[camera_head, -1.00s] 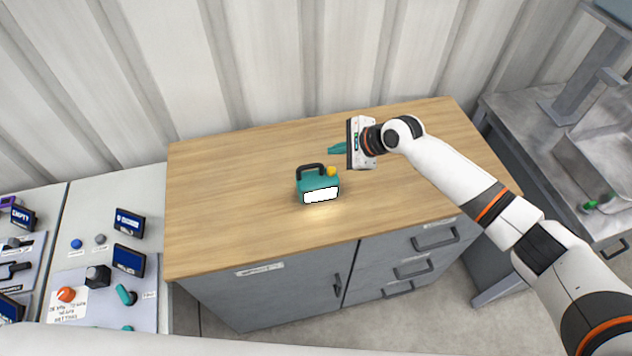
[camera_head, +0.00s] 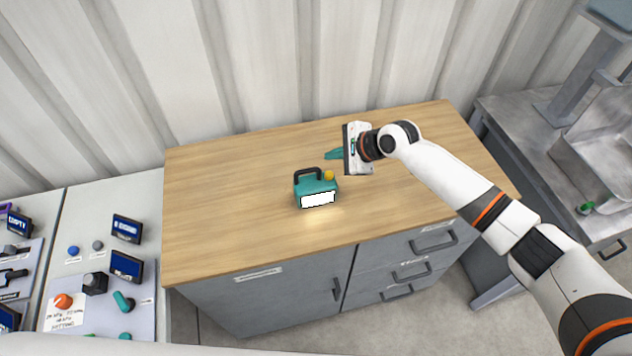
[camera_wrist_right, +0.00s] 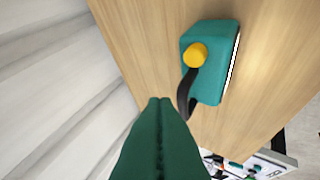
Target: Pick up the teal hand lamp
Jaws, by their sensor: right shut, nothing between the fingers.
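The teal hand lamp (camera_head: 316,187) stands on the wooden worktop, with a black handle on top, a yellow knob and a lit white panel facing the front. In the right wrist view the lamp (camera_wrist_right: 211,80) is just beyond the fingertips, its black handle partly hidden by them. My right gripper (camera_head: 333,154) is above the worktop, behind and right of the lamp in the head view. Its teal fingers point left, pressed together and empty; they also show in the right wrist view (camera_wrist_right: 160,103). The fingers do not touch the lamp. My left gripper is out of view.
The wooden worktop (camera_head: 225,210) is otherwise clear, over a grey cabinet with drawers. A corrugated wall (camera_head: 280,60) stands behind. A control panel (camera_head: 70,285) with knobs and small screens is at the left. A metal sink bench (camera_head: 530,115) is at the right.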

